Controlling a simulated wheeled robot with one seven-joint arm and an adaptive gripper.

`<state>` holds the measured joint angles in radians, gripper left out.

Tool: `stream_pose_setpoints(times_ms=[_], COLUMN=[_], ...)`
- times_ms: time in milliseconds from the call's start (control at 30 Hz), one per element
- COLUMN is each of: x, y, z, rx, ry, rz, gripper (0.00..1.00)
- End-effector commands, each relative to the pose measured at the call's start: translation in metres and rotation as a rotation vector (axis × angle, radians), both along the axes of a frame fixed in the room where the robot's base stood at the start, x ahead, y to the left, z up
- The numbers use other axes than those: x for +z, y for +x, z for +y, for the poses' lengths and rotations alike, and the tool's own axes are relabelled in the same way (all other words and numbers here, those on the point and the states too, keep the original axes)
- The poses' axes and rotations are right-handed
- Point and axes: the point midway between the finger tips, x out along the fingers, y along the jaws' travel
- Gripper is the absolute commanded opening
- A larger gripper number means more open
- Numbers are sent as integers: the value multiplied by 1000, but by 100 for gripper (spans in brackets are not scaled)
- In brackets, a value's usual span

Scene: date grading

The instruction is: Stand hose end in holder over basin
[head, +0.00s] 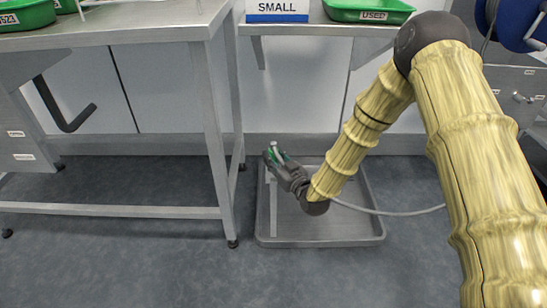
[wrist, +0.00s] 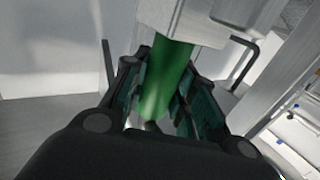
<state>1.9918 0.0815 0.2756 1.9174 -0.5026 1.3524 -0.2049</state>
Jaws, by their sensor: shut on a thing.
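The hose end shows as a green cylinder (wrist: 166,80) between my fingers in the wrist view. In the head view, my gripper (head: 275,158) is shut on it, low above the left side of the basin. The grey basin (head: 345,238) lies on the floor. A pale upright post (head: 273,208), which looks like the holder, stands at the basin's left side, just below my gripper. In the wrist view, a pale block (wrist: 185,22) meets the green part. I cannot tell whether the hose end is seated in it or only overlaps it.
A grey hose (head: 400,212) runs right from behind my wrist. A blue reel (head: 515,22) is at the upper right. A steel table (head: 110,212) stands close on the left. A sign reading SMALL (head: 277,10) and a green tray (head: 368,10) are on the rear table.

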Motion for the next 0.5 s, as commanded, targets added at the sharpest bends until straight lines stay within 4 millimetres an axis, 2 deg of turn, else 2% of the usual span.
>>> stream_pose_setpoints(times_ms=[500], x=[-12], y=[0], z=[0], rx=[0], ry=[1], rz=[-1], gripper=[0])
